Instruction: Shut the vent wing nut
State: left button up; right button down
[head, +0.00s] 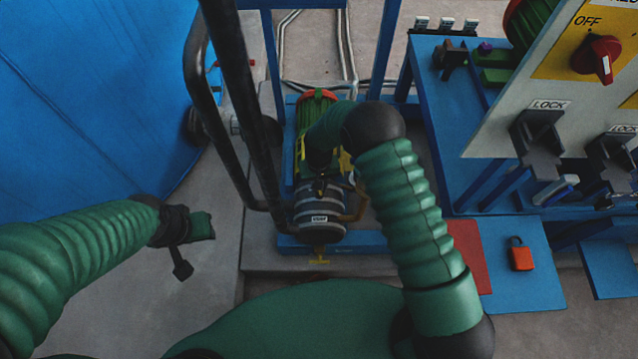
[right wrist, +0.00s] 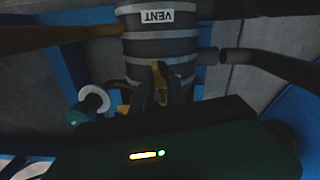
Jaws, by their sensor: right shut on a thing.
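The vent (head: 320,205) is a grey banded cylinder with a white VENT label, standing on the blue frame in the middle of the head view. The vent also shows in the right wrist view (right wrist: 158,48), its label upside down. My right gripper (right wrist: 160,82) is shut on a yellow piece, seemingly the wing nut (right wrist: 158,70), close against the cylinder. In the head view my right gripper (head: 318,160) is dark and small above the cylinder, and the grip is hard to see. My left gripper (head: 187,245) hangs away at left, touching nothing; its jaw gap is unclear.
Dark handrails (head: 250,110) rise just left of the vent. A large blue tank (head: 80,90) fills the upper left. A control panel (head: 560,90) with a red OFF knob (head: 597,57) and lock brackets stands at right. An orange padlock (head: 520,255) lies on a blue mat.

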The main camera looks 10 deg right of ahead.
jog(key=m+p, duration=0.1)
jog(key=m, duration=0.5)
jog(key=shift+p, duration=0.4)
jog(key=m+p, duration=0.1)
jog(key=m, duration=0.5)
jog(key=shift+a+m, duration=0.1)
jog(key=shift+m, duration=0.2)
jog(key=m, duration=0.3)
jog(key=shift+m+p, duration=0.3)
jog(key=shift+m, duration=2)
jog(key=c, duration=1.3)
grip_release()
notch_tip(320, 180, up, 17)
jog(key=p, duration=0.4)
jog(key=shift+f, duration=0.1)
